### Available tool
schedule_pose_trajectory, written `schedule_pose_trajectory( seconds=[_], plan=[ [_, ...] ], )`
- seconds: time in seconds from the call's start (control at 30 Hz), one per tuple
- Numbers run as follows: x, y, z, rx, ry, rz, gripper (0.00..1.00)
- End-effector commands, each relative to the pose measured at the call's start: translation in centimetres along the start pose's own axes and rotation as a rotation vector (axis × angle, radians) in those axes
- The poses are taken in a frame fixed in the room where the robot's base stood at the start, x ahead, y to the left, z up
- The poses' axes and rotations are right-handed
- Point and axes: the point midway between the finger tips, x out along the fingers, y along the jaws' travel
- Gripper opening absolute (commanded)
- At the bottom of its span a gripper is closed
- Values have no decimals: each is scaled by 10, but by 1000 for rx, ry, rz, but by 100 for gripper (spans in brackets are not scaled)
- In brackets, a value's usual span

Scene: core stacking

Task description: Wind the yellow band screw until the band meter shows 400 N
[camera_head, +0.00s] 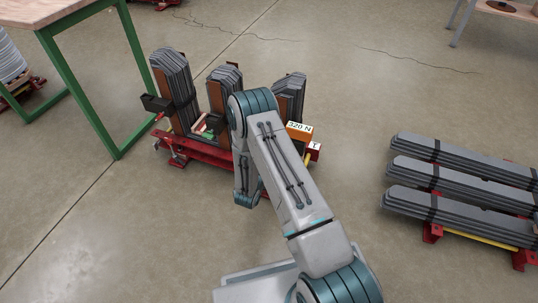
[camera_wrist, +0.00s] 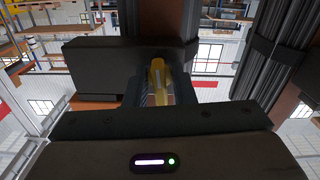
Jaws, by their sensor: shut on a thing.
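The yellow band screw (camera_wrist: 157,72) shows in the middle of the wrist view, upright between the fingers of my gripper (camera_wrist: 160,92). The gripper is shut on it. The screw's lower part is hidden by the gripper body. The band meter (camera_head: 300,127) in the head view is a white display on an orange box, and it reads 320 N. The meter sits by the right upright stack (camera_head: 291,88) of the core. In the head view my arm hides the gripper and the screw.
The core has two more upright grey stacks, left (camera_head: 176,80) and middle (camera_head: 225,80), on a red frame (camera_head: 195,150). Several banded grey stacks (camera_head: 460,175) lie at the right. A green-legged table (camera_head: 75,85) stands at the left. Floor between is clear.

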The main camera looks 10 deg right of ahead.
Motion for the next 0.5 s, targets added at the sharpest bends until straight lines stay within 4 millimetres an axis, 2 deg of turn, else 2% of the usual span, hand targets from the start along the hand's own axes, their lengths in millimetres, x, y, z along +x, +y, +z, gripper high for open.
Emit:
schedule_pose_trajectory(
  seconds=[0.13, 0.5],
  plan=[
    [-2, 0, 7, 45, -10, 0, 0],
    [-3, 0, 4, 188, -13, -2, 0]
  ],
)
